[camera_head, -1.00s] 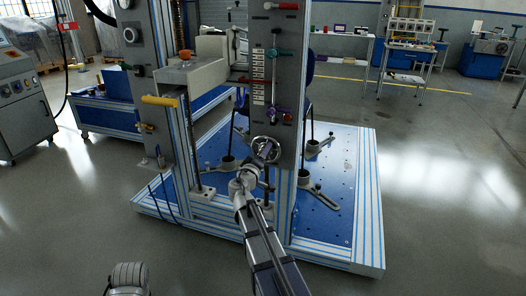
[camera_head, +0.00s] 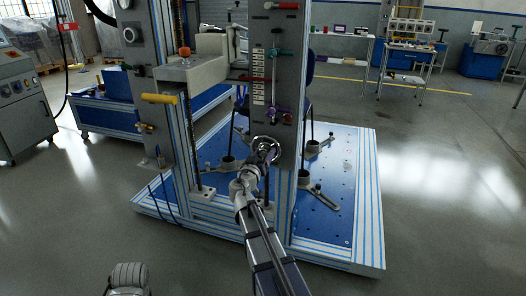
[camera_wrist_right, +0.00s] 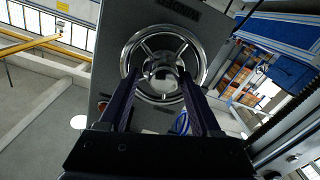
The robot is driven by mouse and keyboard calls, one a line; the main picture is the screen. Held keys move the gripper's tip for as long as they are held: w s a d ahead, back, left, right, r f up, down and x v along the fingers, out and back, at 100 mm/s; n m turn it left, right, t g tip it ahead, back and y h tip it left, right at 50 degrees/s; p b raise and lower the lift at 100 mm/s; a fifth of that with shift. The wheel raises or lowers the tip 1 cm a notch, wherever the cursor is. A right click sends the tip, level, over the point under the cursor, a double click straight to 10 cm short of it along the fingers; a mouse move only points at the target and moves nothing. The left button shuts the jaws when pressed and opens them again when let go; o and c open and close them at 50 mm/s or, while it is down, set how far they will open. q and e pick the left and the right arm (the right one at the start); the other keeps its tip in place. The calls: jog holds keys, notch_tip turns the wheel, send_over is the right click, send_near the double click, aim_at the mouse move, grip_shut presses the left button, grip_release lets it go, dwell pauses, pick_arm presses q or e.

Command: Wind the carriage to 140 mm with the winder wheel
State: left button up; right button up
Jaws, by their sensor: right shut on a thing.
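The winder wheel (camera_head: 265,149) is a shiny chrome handwheel low on the front of the grey panel (camera_head: 277,50). It fills the upper middle of the right wrist view (camera_wrist_right: 130,50), with its spokes showing. My right gripper (camera_head: 263,158) reaches up from below and is shut on the winder wheel; its two dark fingers (camera_wrist_right: 160,75) meet the wheel near its hub, and the exact contact is partly hidden. A scale with white labels (camera_head: 258,90) runs up the panel, with a red bar (camera_head: 250,79) across it. Its numbers are too small to read.
The panel stands on a frame over a blue base plate (camera_head: 345,190). A beige arm (camera_head: 205,70) with an orange knob (camera_head: 185,51) juts left of the panel, above a yellow handle (camera_head: 159,99). Open floor lies in front and to the right.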

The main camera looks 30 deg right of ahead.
jog(key=shift+x, duration=1.25)
jog(key=o, duration=1.3)
jog(key=shift+w+a+r, duration=0.1)
jog(key=shift+a+r, duration=0.05)
jog(key=shift+a, duration=0.05)
jog(key=shift+f+v, duration=0.2)
jog(key=shift+v, duration=0.95)
jog(key=shift+f+v, duration=0.2)
jog(key=shift+v, duration=0.9)
jog(key=shift+s+a, duration=0.4)
jog(key=shift+s, duration=0.2)
jog(key=n, duration=0.6)
jog(key=shift+s+r, duration=0.1)
jog(key=shift+r, duration=0.05)
jog(key=shift+n, duration=1.1)
